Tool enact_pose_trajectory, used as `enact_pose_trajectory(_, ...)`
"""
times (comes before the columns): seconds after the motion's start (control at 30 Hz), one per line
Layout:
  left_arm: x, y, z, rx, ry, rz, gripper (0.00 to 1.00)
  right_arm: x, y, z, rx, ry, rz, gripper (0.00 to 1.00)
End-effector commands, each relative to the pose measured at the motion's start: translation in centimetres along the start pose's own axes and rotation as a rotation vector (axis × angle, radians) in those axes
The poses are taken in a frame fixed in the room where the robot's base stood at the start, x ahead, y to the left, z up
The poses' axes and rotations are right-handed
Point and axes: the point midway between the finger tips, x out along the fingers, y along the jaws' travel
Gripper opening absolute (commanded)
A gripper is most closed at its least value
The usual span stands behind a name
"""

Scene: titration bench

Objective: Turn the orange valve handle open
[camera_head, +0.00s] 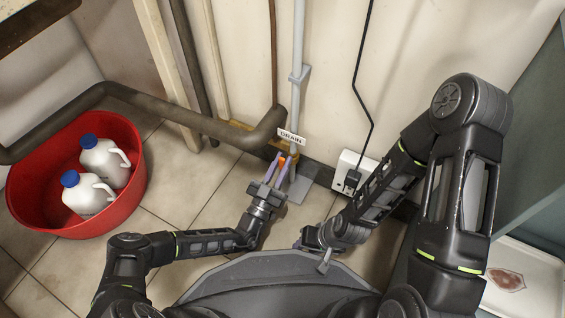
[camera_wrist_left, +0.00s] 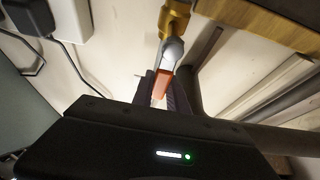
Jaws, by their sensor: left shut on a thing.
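The orange valve handle (camera_head: 283,161) is near the wall, just below a white DRAIN tag (camera_head: 291,137). In the left wrist view the orange handle (camera_wrist_left: 162,83) hangs from a grey and brass valve body (camera_wrist_left: 174,38). My left gripper (camera_head: 282,169) is shut on the handle, with its fingers on either side; they also show in the left wrist view (camera_wrist_left: 160,92). The handle's far end is partly hidden by the fingers and gripper body. My right gripper (camera_head: 318,240) is low near my base, away from the valve; its jaws are not clear.
A brown pipe (camera_head: 190,115) runs along the wall to the valve area. A red tub (camera_head: 128,190) with two white jugs (camera_head: 88,194) stands at left. A wall outlet box (camera_head: 353,172) with a black cable is right of the valve. Tiled floor (camera_head: 190,190) between is clear.

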Motion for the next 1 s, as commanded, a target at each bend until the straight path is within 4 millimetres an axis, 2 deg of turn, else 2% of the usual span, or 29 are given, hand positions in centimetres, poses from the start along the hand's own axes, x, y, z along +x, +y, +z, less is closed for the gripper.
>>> enact_pose_trajectory(0.17,0.0,-0.1,0.1,-0.003,-0.002,-0.003,0.00,0.0,0.0,0.0,0.000,0.000,0.000,0.36)
enact_pose_trajectory(0.2,0.0,-0.1,0.1,-0.003,-0.002,-0.003,0.22,0.0,0.0,0.0,0.000,0.000,0.000,0.36)
enact_pose_trajectory(0.43,0.0,-0.1,0.0,-0.001,-0.001,-0.002,0.41,0.0,0.0,0.0,0.000,0.000,0.000,0.36)
enact_pose_trajectory(0.77,0.1,0.0,-0.3,-0.001,-0.001,-0.001,0.41,-0.2,-0.1,0.0,0.000,0.000,0.000,0.36)
enact_pose_trajectory(0.87,0.5,0.0,-1.2,-0.001,-0.001,-0.001,0.41,-0.7,-0.3,0.0,-0.001,-0.001,0.001,0.36)
enact_pose_trajectory(1.0,1.3,-0.1,-3.3,0.000,0.000,-0.003,0.41,-1.8,-0.7,0.1,-0.002,-0.002,0.003,0.36)
